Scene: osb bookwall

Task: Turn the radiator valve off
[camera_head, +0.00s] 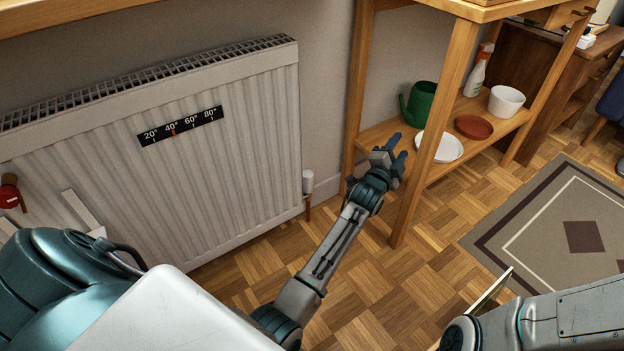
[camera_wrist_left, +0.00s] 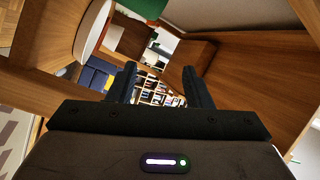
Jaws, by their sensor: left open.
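A white ribbed radiator (camera_head: 220,150) stands against the wall at the left of the head view. A red valve knob (camera_head: 10,192) shows at the far left edge, partly cut off. A small white valve cap (camera_head: 308,182) on a copper-coloured pipe is at the radiator's right lower corner. My left gripper (camera_head: 397,147) is open and empty, up and right of the white cap and apart from it, by the shelf's front leg. Its two dark fingers (camera_wrist_left: 160,85) also show in the left wrist view with nothing between them. My right gripper is out of view.
A wooden shelf unit (camera_head: 450,60) stands right of the radiator, holding a green watering can (camera_head: 420,104), a white plate (camera_head: 440,147), a brown saucer (camera_head: 474,127), a white pot (camera_head: 506,101) and a spray bottle (camera_head: 478,72). A temperature strip (camera_head: 180,126) is on the radiator.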

